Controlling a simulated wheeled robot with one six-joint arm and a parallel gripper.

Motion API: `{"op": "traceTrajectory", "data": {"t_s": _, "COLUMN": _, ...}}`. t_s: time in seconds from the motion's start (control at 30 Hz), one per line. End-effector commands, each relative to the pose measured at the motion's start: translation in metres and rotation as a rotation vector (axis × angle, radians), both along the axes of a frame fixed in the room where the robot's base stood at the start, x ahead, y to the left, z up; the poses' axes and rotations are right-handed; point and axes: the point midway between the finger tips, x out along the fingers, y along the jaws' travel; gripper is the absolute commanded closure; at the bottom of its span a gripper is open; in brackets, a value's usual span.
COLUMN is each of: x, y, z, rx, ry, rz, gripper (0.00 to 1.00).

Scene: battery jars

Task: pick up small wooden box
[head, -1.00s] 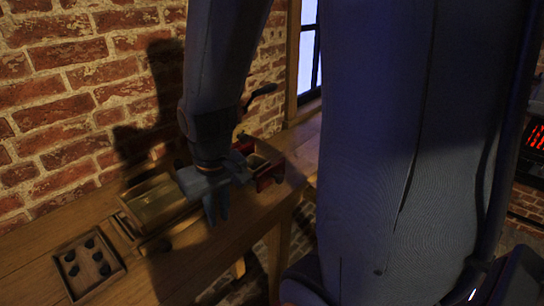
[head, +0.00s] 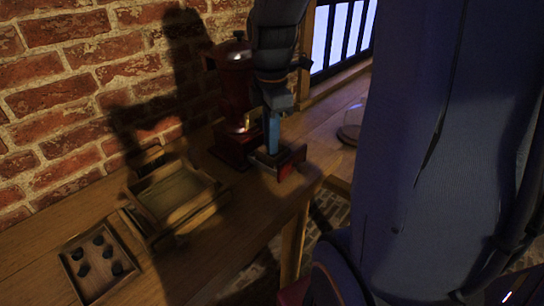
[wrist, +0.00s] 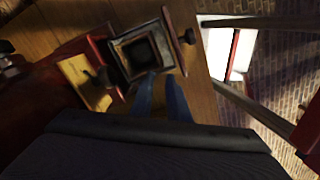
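A small open wooden box (head: 262,157) with a dark inside and a reddish front panel (head: 291,164) sits on the wooden table beside a red grinder-like machine (head: 236,85). In the wrist view the box (wrist: 121,54) lies just beyond my fingertips, with a round knob (wrist: 189,36) on its front panel. My gripper (head: 272,148) points down at the box in the head view. In the wrist view its two blue fingers (wrist: 161,76) are apart with nothing seen between them. Whether they touch the box's near wall I cannot tell.
A larger wooden tray-like box (head: 212,187) and a small tray with several dark pieces (head: 66,262) stand to the left. A brick wall (head: 60,60) runs behind. The table's front edge is close. A clear glass dome (head: 352,122) stands to the right.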

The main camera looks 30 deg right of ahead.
Motion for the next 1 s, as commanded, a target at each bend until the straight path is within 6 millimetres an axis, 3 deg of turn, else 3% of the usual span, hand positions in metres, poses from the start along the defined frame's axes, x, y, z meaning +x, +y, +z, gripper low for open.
{"op": "traceTrajectory", "data": {"t_s": 0.2, "x": 0.010, "y": -0.027, "z": 0.015, "rx": -0.004, "ry": 0.022, "rz": 0.348, "gripper": 0.85}}
{"op": "traceTrajectory", "data": {"t_s": 0.43, "x": 0.013, "y": -0.037, "z": 0.019, "rx": -0.001, "ry": 0.034, "rz": 0.506, "gripper": 0.85}}
{"op": "traceTrajectory", "data": {"t_s": 0.77, "x": 0.011, "y": -0.037, "z": -0.012, "rx": 0.000, "ry": 0.037, "rz": 0.514, "gripper": 0.85}}
{"op": "traceTrajectory", "data": {"t_s": 1.0, "x": 0.009, "y": -0.038, "z": -0.044, "rx": 0.000, "ry": 0.036, "rz": 0.514, "gripper": 0.85}}
